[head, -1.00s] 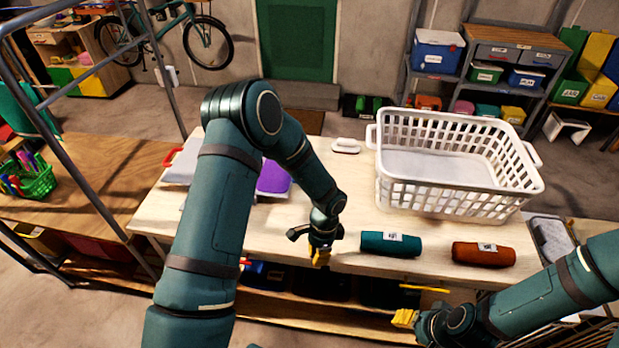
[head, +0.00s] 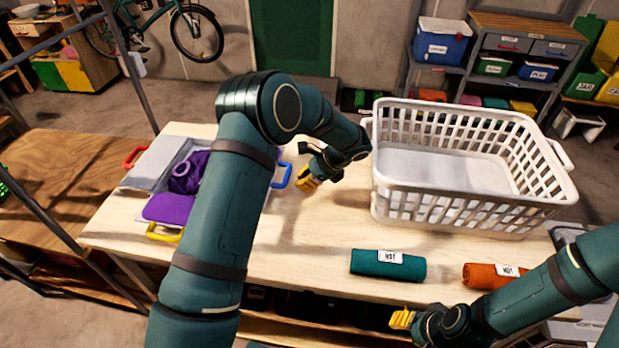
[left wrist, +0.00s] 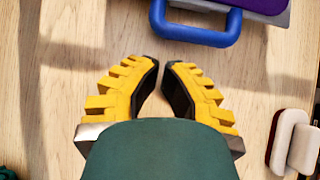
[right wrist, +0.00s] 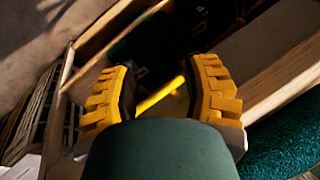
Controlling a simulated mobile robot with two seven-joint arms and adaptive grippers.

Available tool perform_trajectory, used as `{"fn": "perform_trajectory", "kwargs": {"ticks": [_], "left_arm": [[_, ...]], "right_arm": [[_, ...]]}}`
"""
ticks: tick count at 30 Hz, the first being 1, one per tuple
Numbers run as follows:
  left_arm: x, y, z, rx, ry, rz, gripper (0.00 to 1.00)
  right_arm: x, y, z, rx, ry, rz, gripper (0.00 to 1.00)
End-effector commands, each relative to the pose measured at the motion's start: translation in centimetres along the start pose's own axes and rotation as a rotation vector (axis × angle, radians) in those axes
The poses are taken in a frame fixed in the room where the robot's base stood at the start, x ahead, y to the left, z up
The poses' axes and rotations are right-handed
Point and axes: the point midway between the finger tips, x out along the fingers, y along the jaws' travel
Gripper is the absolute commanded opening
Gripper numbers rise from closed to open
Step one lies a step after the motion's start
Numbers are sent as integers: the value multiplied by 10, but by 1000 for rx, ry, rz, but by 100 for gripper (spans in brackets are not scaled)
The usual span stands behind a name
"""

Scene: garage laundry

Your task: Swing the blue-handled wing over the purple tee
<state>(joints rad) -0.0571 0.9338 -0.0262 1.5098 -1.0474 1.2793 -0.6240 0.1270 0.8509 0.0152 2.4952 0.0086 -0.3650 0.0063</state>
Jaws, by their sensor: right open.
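The purple tee (head: 168,208) lies on a grey folding board (head: 152,165) at the left of the table, bunched up near the back and partly hidden by my left arm. The blue handle (head: 282,175) sticks out at the board's right side; its wing is mostly hidden. The left wrist view shows the blue handle (left wrist: 195,38) at the top, beyond the fingertips, with purple cloth (left wrist: 262,4) on the wing's edge. My left gripper (head: 308,183) is right of the handle, empty, its fingertips slightly apart. My right gripper (head: 402,319) is open and empty by the table's front edge.
A white laundry basket (head: 470,205) stands at the table's right. A teal roll (head: 388,265) and an orange roll (head: 490,275) lie near the front edge. A red handle (head: 134,157) and a yellow handle (head: 165,233) project from the board. The table's middle is clear.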

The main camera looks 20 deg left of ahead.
Motion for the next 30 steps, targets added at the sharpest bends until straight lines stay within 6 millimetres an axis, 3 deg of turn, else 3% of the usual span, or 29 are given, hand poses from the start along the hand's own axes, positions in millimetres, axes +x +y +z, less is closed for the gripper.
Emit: {"fn": "perform_trajectory", "kwargs": {"ticks": [6,12,30], "left_arm": [[38,1,-1,2,0,3,0],[56,1,-1,0,1,2,0],[54,-2,-1,-1,18,1,0]], "right_arm": [[4,1,1,-1,-3,-1,47],[5,2,2,-2,-4,-1,47],[3,1,1,-1,-3,-1,47]]}}
